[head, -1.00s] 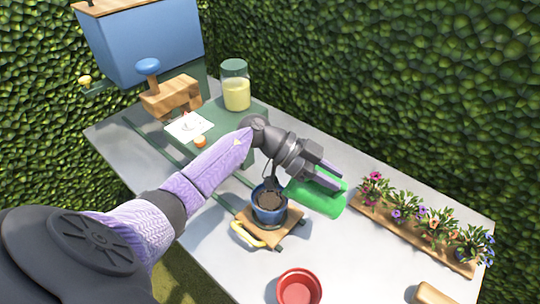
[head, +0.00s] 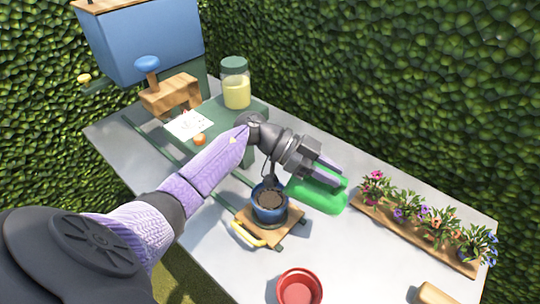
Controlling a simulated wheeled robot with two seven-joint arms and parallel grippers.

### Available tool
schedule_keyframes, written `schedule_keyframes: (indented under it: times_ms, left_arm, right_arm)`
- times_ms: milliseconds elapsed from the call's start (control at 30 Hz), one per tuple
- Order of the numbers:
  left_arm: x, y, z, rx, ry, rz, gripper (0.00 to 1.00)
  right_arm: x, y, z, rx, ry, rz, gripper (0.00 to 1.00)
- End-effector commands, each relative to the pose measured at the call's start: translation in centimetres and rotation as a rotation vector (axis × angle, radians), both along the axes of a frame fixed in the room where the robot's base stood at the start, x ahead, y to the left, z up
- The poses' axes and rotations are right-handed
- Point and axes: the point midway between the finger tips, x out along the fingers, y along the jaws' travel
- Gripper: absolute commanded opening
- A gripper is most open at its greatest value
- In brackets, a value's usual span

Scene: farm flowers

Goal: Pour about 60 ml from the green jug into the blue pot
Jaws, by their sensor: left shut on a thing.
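The green jug (head: 316,196) is held in the air by my left gripper (head: 325,173), whose fingers are shut on it. The jug is tipped well over, just right of the blue pot (head: 269,209) and partly above its right side. The blue pot holds dark soil and stands upright on a small wooden board with a yellow handle (head: 243,234). The jug's inside and any liquid stream cannot be made out. My right gripper is not in view.
A red pot (head: 299,289) stands at the table's front edge. Potted flowers stand on a wooden plank (head: 405,238) at the right. A jar (head: 236,86) of pale yellow liquid and a blue-knobbed wooden block (head: 171,95) are at the back left. The grey table (head: 345,245) is clear between.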

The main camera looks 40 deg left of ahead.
Motion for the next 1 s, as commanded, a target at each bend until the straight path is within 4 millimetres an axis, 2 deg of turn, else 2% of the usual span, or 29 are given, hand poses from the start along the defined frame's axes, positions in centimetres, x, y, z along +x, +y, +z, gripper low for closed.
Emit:
schedule_keyframes:
  times_ms: [533, 1000]
  left_arm:
    - [-0.2, 0.4, 0.3, -0.040, -0.014, 0.000, 0.00]
    - [-0.4, 1.2, 0.7, -0.078, -0.026, -0.001, 0.00]
  right_arm:
    - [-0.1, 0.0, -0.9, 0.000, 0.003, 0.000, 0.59]
    - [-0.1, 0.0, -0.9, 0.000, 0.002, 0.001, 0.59]
